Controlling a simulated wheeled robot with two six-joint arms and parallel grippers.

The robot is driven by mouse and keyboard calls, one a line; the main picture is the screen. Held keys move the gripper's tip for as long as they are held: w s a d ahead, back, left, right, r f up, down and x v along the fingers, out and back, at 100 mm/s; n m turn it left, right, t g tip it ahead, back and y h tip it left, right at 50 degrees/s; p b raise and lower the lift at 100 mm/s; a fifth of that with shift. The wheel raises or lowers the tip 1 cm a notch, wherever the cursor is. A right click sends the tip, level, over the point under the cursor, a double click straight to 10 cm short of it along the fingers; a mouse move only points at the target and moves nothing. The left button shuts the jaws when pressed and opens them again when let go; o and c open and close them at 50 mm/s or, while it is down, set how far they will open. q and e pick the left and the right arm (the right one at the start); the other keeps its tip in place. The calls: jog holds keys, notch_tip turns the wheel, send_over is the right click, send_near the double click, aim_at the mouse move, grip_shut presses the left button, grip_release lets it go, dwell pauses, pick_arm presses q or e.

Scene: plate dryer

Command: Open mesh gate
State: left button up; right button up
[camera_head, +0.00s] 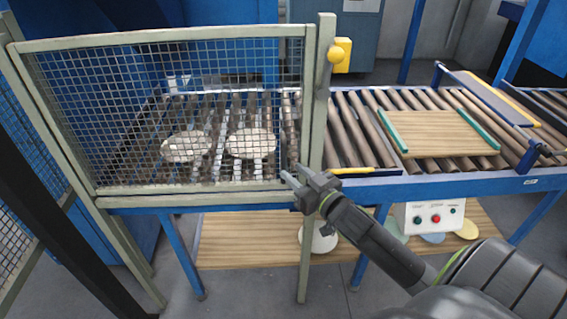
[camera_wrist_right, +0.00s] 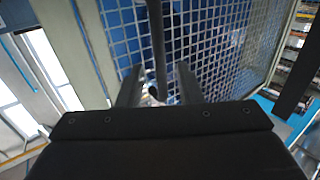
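The mesh gate (camera_head: 180,196) is a wire-mesh panel in a pale grey-green frame. It stands in front of the left part of the roller conveyor, its right edge beside a pale upright post (camera_head: 318,120). My right gripper (camera_head: 293,175) is near the gate's lower right corner, with its fingers apart. In the right wrist view the open fingers (camera_wrist_right: 157,85) point toward the mesh (camera_wrist_right: 200,40). A dark upright bar (camera_wrist_right: 156,40) shows between them; I cannot tell whether they touch it. My left gripper is not in view.
A yellow fitting (camera_head: 342,54) is on the post's upper part. Pale round plates (camera_head: 250,143) lie on rollers behind the mesh. A wooden board with green edges (camera_head: 440,133) rests on the right conveyor. A control box (camera_head: 430,217) and wooden shelf (camera_head: 240,240) are below.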

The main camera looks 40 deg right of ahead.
aim_at(285, 165)
jog(key=shift+w+a, duration=0.1)
jog(key=shift+w, duration=2.6)
grip_shut()
